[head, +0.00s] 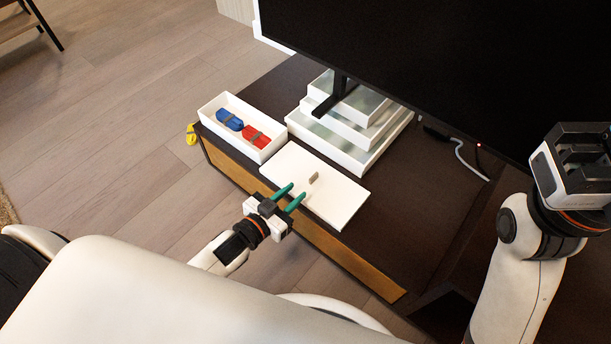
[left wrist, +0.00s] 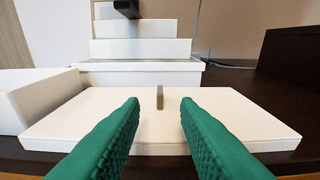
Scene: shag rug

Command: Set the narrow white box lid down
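The narrow white box lid (head: 335,197) lies flat at the front edge of the dark cabinet top, with a small grey-brown handle (head: 314,177) standing on it. My left gripper (head: 290,196) is over the lid's near edge, its green fingers open. In the left wrist view the lid (left wrist: 80,118) fills the middle, and its handle (left wrist: 160,97) shows in the gap between the fingers (left wrist: 160,125), farther off and not touched. My right gripper (head: 578,150) is raised at the right, away from the lid; its finger opening is unclear.
An open white box (head: 268,152) with blue (head: 229,120) and red (head: 256,137) items stands left of the lid. Stacked white boxes (head: 348,150) stand behind, under a large dark screen (head: 420,60). A yellow item (head: 191,134) is at the cabinet's left corner. Cabinet top (head: 425,215) right of the lid is clear.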

